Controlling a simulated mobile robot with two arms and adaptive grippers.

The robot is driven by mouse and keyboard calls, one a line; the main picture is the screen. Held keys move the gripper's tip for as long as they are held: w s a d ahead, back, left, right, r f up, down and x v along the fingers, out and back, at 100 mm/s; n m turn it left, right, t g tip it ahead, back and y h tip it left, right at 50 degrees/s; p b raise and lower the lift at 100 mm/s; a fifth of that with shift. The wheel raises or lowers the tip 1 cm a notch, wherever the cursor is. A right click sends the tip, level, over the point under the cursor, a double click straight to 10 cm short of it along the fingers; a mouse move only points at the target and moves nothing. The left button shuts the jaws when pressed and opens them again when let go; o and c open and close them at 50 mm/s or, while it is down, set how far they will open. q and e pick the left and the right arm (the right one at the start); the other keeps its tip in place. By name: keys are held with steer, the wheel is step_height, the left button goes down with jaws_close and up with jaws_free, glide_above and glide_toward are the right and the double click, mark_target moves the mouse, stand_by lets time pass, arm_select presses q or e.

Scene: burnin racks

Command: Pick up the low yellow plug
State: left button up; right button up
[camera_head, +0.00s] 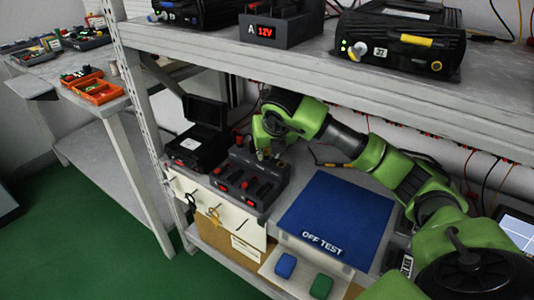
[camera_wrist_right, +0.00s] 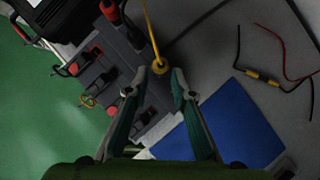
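A yellow plug (camera_wrist_right: 157,67) on a yellow cable shows in the right wrist view, just beyond the gap between my fingertips. My right gripper (camera_wrist_right: 156,84) is open, with one finger on each side of the plug's line, and nothing is clearly held. In the head view my right gripper (camera_head: 264,153) points down over the far end of a dark socket block (camera_head: 248,180) on the lower shelf. The plug is mostly hidden there by the gripper. Whether the fingers touch the plug cannot be told. My left gripper is not in view.
A blue OFF TEST mat (camera_head: 338,218) lies right of the socket block. An open black case (camera_head: 203,140) stands at its left. The upper shelf (camera_head: 300,75) passes close above my right arm. A black cable with yellow parts (camera_wrist_right: 262,77) lies on the shelf.

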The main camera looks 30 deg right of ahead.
steer(key=shift+w+d, duration=0.2)
steer(key=shift+w, duration=0.35)
steer(key=shift+w+d, duration=0.2)
steer(key=shift+w, duration=0.3)
steer(key=shift+w+d+f, duration=0.1)
steer(key=shift+w+f, duration=0.05)
steer(key=shift+f, duration=0.4)
jaws_close()
steer(key=shift+r, duration=0.15)
